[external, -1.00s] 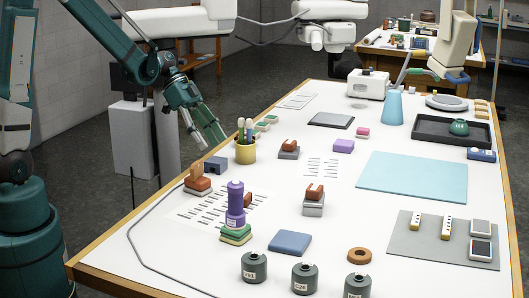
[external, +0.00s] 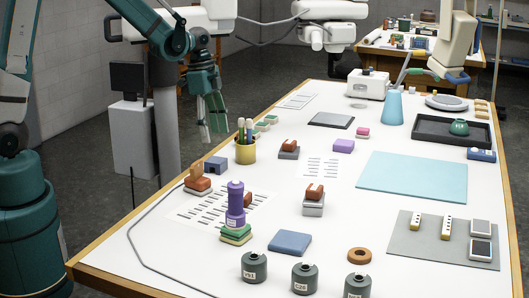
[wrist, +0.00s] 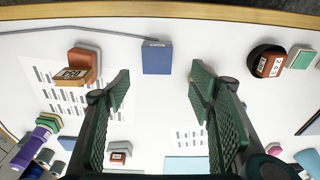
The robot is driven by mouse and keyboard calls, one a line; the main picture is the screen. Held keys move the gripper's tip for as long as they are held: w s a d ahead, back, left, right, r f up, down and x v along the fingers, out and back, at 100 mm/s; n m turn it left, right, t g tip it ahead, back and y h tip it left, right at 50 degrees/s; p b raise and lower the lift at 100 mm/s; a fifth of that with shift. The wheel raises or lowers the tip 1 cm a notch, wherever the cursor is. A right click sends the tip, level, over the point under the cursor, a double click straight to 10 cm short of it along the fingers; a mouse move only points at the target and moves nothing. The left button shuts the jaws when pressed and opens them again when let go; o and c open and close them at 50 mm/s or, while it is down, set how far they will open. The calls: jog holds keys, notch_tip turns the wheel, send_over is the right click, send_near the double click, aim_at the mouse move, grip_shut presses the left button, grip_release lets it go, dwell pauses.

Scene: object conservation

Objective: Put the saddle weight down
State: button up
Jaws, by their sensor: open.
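I cannot tell for sure which piece is the saddle weight. A dark blue notched block (external: 215,165) stands near the left table edge; in the wrist view it (wrist: 157,57) lies beyond and between my fingertips. A brown saddle-shaped piece (external: 197,183) sits on a stack left of it; in the wrist view this brown piece (wrist: 78,72) is at the left with a label. Other brown notched pieces sit on grey bases, one at the middle (external: 314,192) and one farther back (external: 289,145). My gripper (external: 213,138) is open and empty, pointing down above the table's left edge; its fingers frame the wrist view (wrist: 161,86).
A grey cable runs along the left edge.

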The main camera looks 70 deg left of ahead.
aim_at(216, 159)
jog(key=shift+f, duration=1.4)
jog(key=shift+f, duration=0.1)
jog(key=shift+d+f, duration=0.2)
jog(key=shift+f, duration=1)
jog(key=shift+f, duration=0.1)
jog(key=shift+w+d+f, duration=0.1)
jog(key=shift+d+f, duration=0.1)
jog(key=shift+f, duration=1.05)
jog(key=shift+w+d+f, duration=0.1)
jog(key=shift+d+f, duration=0.1)
jog(key=shift+f, duration=1)
jog(key=shift+c, duration=0.5)
jog(key=c, duration=1.2)
jog(key=shift+r, duration=0.15)
